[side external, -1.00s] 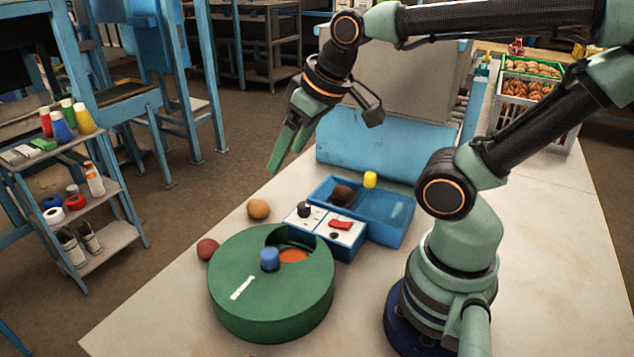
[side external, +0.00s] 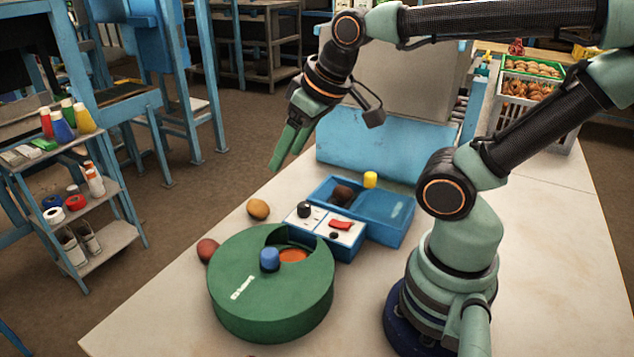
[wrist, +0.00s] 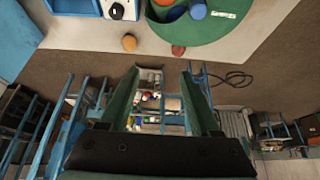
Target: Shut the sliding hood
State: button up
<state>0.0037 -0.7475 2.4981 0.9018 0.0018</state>
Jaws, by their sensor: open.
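A blue box (side external: 402,222) sits on the table with a yellow knob (side external: 370,180) at its far edge. A brown lump (side external: 342,195) shows in its left part. I cannot tell for certain which part is the sliding hood or how far it is open. My gripper (side external: 286,160) is open and empty, in the air to the left of the box and apart from it. In the wrist view my gripper (wrist: 160,72) has nothing between its fingers, and only a corner of the box (wrist: 72,5) shows at the top.
A round green container (side external: 270,320) with a blue knob (side external: 269,259) and an opening stands in front. A white-topped panel (side external: 318,226) with a black knob and red switch adjoins the box. An orange ball (side external: 258,209) and a red ball (side external: 208,249) lie left.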

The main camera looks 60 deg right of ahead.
jog(key=d+m+g+h, duration=0.1)
jog(key=d+m+g, duration=0.2)
jog(key=d+m, duration=0.5)
jog(key=m+g+y, duration=0.1)
jog(key=m+g, duration=0.2)
jog(key=m, duration=0.2)
send_near(371, 173)
notch_tip(371, 173, down, 9)
jog(key=shift+s+a+r, duration=0.1)
jog(key=shift+s, duration=0.05)
grip_shut()
dwell(0.7)
